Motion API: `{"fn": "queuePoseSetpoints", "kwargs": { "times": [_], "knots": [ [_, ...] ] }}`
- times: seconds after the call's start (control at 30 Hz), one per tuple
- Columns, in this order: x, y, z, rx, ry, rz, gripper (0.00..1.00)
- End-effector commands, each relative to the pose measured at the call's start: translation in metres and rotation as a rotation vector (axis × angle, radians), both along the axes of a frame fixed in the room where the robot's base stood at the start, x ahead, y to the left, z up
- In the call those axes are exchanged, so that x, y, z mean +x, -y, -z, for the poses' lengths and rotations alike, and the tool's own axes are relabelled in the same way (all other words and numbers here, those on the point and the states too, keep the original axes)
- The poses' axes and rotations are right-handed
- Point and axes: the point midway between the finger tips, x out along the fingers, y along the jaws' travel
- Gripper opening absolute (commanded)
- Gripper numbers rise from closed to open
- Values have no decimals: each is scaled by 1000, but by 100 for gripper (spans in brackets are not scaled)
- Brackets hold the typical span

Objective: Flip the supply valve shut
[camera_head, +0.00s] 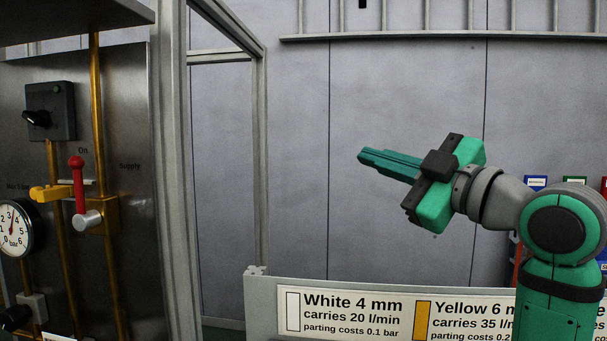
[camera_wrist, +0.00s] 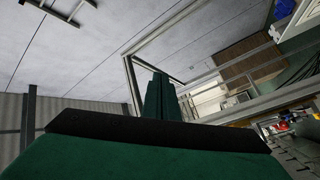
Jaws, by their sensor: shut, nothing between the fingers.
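The supply valve has a red lever (camera_head: 78,185) with a round knob on top. It stands upright on a grey hub and a yellow body (camera_head: 104,214) on a vertical yellow pipe. The word "On" is printed above the lever and "Supply" to its right. My gripper (camera_head: 362,157) is shut and empty, in mid-air well to the right of the valve, its fingers pointing left. In the wrist view the green fingers (camera_wrist: 160,97) lie together. The red lever may be at the right edge of that view, too small to be sure.
A pressure gauge (camera_head: 14,228) is left of the valve, below a black rotary switch (camera_head: 50,111). A grey frame post (camera_head: 169,160) stands between the panel and my gripper. A sign board (camera_head: 400,309) about white and yellow hoses is below. The space between post and gripper is clear.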

Motion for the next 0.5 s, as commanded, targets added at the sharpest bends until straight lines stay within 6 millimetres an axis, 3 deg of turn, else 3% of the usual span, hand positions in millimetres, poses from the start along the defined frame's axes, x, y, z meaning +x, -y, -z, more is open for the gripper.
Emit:
{"fn": "queuePoseSetpoints", "kwargs": {
  "times": [0.03,0.1,0.2,0.33,0.5],
  "knots": [
    [-19,-56,-3,-100,68,-88,0],
    [-49,-117,-2,-224,167,-197,0],
    [-93,-185,3,-371,305,-333,0],
    [-138,-239,14,-494,446,-453,0],
    [-164,-263,21,-558,528,-516,0]
  ]
}}
